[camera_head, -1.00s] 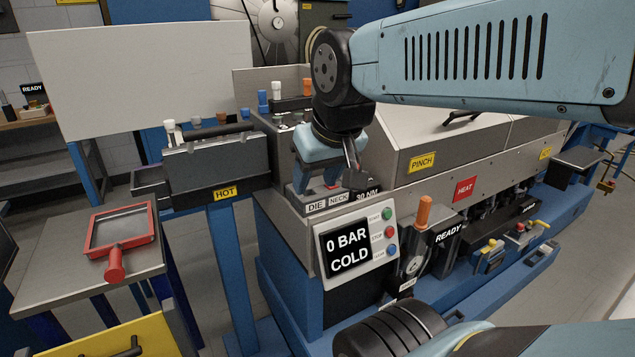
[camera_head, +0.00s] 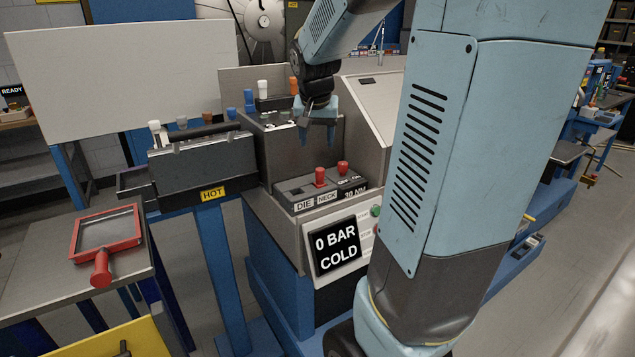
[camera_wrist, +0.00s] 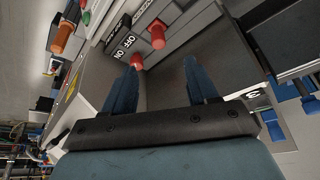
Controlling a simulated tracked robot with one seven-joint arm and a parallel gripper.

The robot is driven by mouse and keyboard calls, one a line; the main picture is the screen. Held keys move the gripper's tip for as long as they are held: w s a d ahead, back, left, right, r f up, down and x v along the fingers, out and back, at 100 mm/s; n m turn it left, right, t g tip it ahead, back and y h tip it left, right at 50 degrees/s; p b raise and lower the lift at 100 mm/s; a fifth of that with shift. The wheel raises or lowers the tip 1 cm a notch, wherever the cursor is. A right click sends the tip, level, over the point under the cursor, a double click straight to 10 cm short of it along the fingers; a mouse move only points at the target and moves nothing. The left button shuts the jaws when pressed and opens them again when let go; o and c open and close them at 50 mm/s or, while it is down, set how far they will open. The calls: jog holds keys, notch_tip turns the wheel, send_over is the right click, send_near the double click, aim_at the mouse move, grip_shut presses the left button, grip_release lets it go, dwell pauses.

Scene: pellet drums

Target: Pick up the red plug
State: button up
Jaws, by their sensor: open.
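Two red knob-shaped pieces stand upright on the dark DIE/NECK panel: a left one (camera_head: 320,177) and a right one (camera_head: 343,168). I cannot tell which, if either, is the red plug. My gripper (camera_head: 317,140) is open and empty, fingers down, above and behind the left red piece. In the wrist view, my gripper (camera_wrist: 160,66) shows both fingers apart. One red piece (camera_wrist: 136,62) appears beside the left fingertip, and another (camera_wrist: 157,35) lies farther off between the finger lines. No contact is clear.
A rack behind holds white, blue and orange plugs (camera_head: 294,86). The dark HOT block (camera_head: 203,165) stands to the left. The 0 BAR COLD display (camera_head: 337,246) is in front. A red-framed tray (camera_head: 78,252) lies on the left table. A sloped grey housing (camera_head: 378,115) rises to the right.

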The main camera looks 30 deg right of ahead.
aim_at(320, 170)
jog(key=x, duration=0.6)
jog(key=d+x, duration=0.1)
jog(key=x, duration=0.2)
jog(key=shift+w+d, duration=0.15)
jog(key=shift+w, duration=0.35)
jog(key=shift+a+x, duration=0.2)
jog(key=shift+x, duration=2.5)
jog(key=shift+s+f, duration=0.1)
jog(key=shift+s, duration=0.1)
grip_shut()
